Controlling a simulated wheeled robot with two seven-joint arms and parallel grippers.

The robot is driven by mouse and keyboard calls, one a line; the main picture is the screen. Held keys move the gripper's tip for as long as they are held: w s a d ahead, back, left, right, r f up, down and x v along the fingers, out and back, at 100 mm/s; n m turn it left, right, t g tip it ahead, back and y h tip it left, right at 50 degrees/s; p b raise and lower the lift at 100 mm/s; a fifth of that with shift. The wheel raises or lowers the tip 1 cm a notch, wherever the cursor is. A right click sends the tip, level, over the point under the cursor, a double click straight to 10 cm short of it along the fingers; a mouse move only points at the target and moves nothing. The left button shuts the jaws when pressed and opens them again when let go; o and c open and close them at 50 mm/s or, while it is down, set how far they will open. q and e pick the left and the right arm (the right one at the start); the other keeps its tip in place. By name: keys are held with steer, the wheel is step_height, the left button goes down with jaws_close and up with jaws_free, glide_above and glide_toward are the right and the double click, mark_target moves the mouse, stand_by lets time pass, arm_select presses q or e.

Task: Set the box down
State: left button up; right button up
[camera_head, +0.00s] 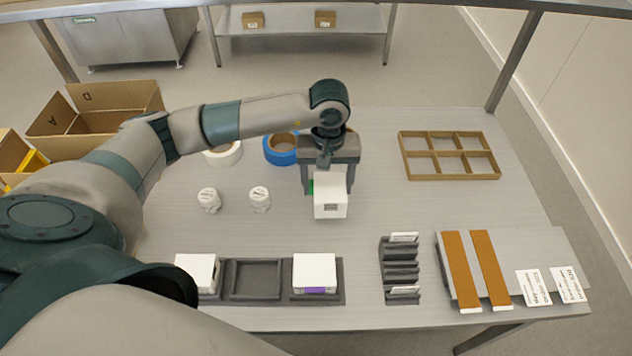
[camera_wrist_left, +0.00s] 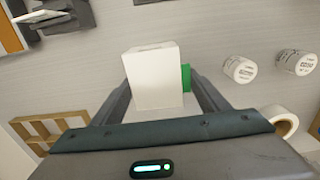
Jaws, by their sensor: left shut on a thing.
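A small white box (camera_head: 330,203) with a green patch on its side is held in my left gripper (camera_head: 328,180), above the middle of the table. In the left wrist view the white box (camera_wrist_left: 157,78) sits between the two fingers of my left gripper (camera_wrist_left: 160,90), which are shut on it. Whether the box touches the table cannot be told. A dark tray (camera_head: 257,280) with three places lies at the front of the table. White boxes stand in its left place (camera_head: 197,272) and right place (camera_head: 314,272); its middle place is empty. My right gripper is not in view.
Two white jars (camera_head: 209,200) (camera_head: 260,199) stand left of the gripper. Tape rolls, one white (camera_head: 223,155) and one blue (camera_head: 280,150), lie behind. A dark rack (camera_head: 400,270), a board with brown strips (camera_head: 462,268) and a divided wooden tray (camera_head: 450,155) are right. Table between is clear.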

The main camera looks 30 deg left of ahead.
mark_target(317, 174)
arm_select(q)
steer(key=a, duration=0.1)
steer(key=w+a+f, duration=0.1)
steer(key=a+f+p, duration=0.1)
steer(key=shift+w+a+f, duration=0.15)
steer(key=shift+w+a, duration=0.1)
steer(key=shift+a, duration=0.1)
steer(key=shift+f+p, duration=0.55)
step_height(317, 174, down, 2)
steer(key=shift+p, duration=0.6)
steer(key=shift+f, duration=0.45)
